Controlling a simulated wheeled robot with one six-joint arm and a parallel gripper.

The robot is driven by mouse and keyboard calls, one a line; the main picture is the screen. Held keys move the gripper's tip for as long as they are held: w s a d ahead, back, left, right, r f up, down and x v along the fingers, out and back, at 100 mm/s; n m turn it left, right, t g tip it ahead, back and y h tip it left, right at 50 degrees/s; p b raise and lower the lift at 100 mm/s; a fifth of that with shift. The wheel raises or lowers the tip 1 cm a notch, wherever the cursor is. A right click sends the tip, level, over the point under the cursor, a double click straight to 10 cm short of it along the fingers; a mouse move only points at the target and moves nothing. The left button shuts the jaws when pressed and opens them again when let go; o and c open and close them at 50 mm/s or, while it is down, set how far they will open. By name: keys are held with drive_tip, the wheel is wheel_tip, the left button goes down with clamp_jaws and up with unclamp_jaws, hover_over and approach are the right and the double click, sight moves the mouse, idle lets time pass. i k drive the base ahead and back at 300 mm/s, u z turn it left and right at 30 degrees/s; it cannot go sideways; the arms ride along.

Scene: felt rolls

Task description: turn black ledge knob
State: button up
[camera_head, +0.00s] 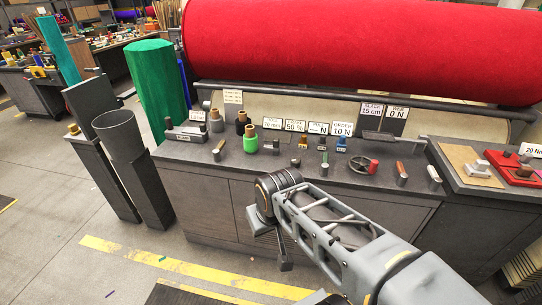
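Several small knobs stand along the front ledge of the grey workbench (345,190). One small dark knob (296,162) sits just beyond my wrist, and a grey knob (217,155) stands to its left. They are too small to tell surely which is the black one. My gripper (285,262) hangs low in front of the bench's cabinet front, below the ledge and apart from the knobs. Its fingers are small and dark, and I cannot tell whether they are open or shut.
A large red felt roll (370,45) lies above the bench. Green thread (249,140), a handwheel (359,164) and label cards crowd the bench top. A green roll (157,90) and grey bins (120,135) stand left.

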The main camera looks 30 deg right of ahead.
sight(296, 161)
drive_tip(key=z, duration=0.15)
drive_tip(key=i, duration=1.05)
drive_tip(key=z, duration=0.7)
